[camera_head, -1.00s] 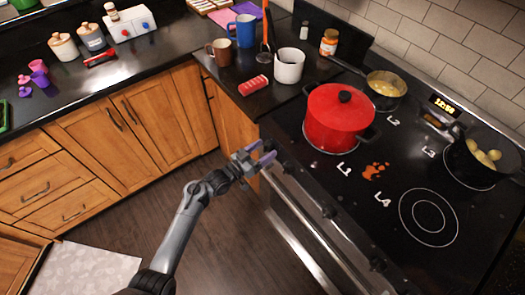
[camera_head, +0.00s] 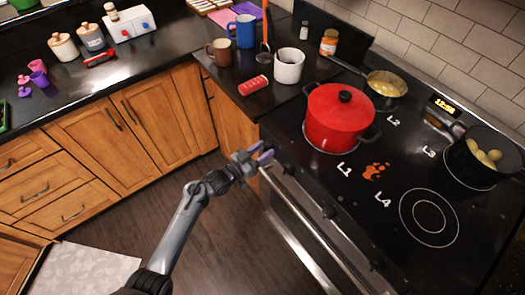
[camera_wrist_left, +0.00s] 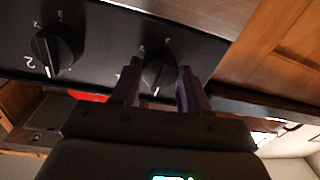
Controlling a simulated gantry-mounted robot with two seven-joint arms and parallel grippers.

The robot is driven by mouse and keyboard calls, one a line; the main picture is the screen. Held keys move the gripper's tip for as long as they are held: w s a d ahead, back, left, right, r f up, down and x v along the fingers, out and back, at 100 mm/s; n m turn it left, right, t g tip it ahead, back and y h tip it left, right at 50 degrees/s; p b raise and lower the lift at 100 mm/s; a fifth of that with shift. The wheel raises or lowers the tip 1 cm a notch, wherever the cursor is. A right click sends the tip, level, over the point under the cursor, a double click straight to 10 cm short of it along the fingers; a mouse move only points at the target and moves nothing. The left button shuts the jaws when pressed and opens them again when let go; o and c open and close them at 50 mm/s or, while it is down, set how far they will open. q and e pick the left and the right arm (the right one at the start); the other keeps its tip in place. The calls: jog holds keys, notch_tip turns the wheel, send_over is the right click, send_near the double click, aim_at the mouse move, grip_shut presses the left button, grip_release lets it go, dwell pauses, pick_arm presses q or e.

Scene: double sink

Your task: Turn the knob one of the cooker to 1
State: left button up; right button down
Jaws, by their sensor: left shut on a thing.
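The cooker (camera_head: 380,215) stands on the right in the head view, with dark knobs along its front edge. My left gripper (camera_head: 262,153) is at the left end of that front. In the left wrist view its purple-grey fingers (camera_wrist_left: 157,84) stand on either side of a black round knob (camera_wrist_left: 158,70), shut on it. The knob's pale pointer mark points down in that picture; its dial numbers are too small to read surely. A second knob (camera_wrist_left: 57,46) is to the left, by a printed 2. My right gripper is not in view.
A red pot (camera_head: 338,120) sits on the hob near the gripper. Two pans (camera_head: 386,92) (camera_head: 482,158) with food stand behind and right. The oven handle (camera_head: 312,215) runs below the knobs. Mugs and a red item are on the counter.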

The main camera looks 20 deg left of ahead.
pick_arm(q)
jog(key=m+b, duration=0.3)
jog(key=m, duration=0.8)
jog(key=shift+a, duration=0.1)
jog(key=shift+h, duration=0.4)
jog(key=o, duration=1.1)
jog(key=shift+c, duration=0.2)
jog(key=p+v, duration=0.1)
jog(key=v, duration=0.9)
jog(key=shift+s+a+p, duration=0.15)
jog(key=shift+s+p, duration=0.2)
